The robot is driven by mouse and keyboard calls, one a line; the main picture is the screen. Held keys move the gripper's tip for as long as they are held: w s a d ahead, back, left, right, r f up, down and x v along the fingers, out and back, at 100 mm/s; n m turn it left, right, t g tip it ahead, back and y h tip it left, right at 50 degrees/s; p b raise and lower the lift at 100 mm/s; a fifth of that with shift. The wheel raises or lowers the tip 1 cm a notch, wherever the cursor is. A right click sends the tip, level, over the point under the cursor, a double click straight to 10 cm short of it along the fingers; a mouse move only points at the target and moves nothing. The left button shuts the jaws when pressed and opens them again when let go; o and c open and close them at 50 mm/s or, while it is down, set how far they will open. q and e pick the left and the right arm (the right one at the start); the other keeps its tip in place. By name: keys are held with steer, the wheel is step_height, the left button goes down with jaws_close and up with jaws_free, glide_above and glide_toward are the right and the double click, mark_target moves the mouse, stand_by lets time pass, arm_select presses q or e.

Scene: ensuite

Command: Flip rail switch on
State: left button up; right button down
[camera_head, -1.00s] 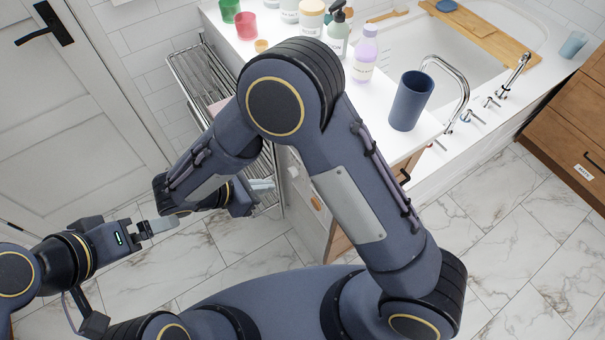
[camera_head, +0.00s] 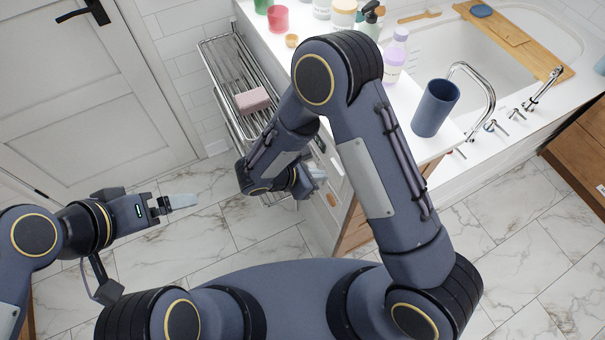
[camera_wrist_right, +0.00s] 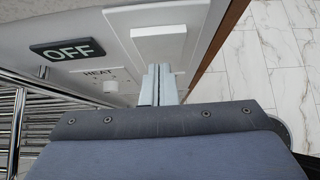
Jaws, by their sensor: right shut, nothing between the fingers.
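In the right wrist view a pale rocker switch (camera_wrist_right: 158,44) sits on a white wall plate. A dark sign (camera_wrist_right: 67,50) beside it reads OFF. My right gripper (camera_wrist_right: 158,72) is shut and empty, its fingertips just below the rocker in the picture; I cannot tell whether they touch the plate. In the head view the right gripper (camera_head: 316,178) is by the side of the counter cabinet, partly hidden by its arm, and the switch face is not clear there. My left gripper (camera_head: 180,202) hangs over the floor, away from the switch; its jaw opening is unclear.
A chrome towel rail (camera_head: 222,62) with a pink folded item (camera_head: 252,99) stands left of the counter. Bottles and a blue cup (camera_head: 436,108) stand on the counter. The tiled floor is clear.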

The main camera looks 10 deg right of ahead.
mark_target(335, 168)
steer(key=shift+w+d+r, duration=0.1)
steer(key=shift+w+d, duration=0.05)
steer(key=shift+d, duration=0.35)
steer(key=shift+w+d, duration=0.15)
steer(key=shift+d, duration=0.3)
steer(key=shift+w+d+r+y, duration=0.2)
steer(key=shift+w+d+y, duration=0.05)
steer(key=shift+d+y, duration=0.35)
steer(key=shift+s+a+f, duration=0.1)
steer(key=shift+a, duration=0.1)
steer(key=shift+r+p, duration=0.6)
steer(key=shift+r, duration=0.25)
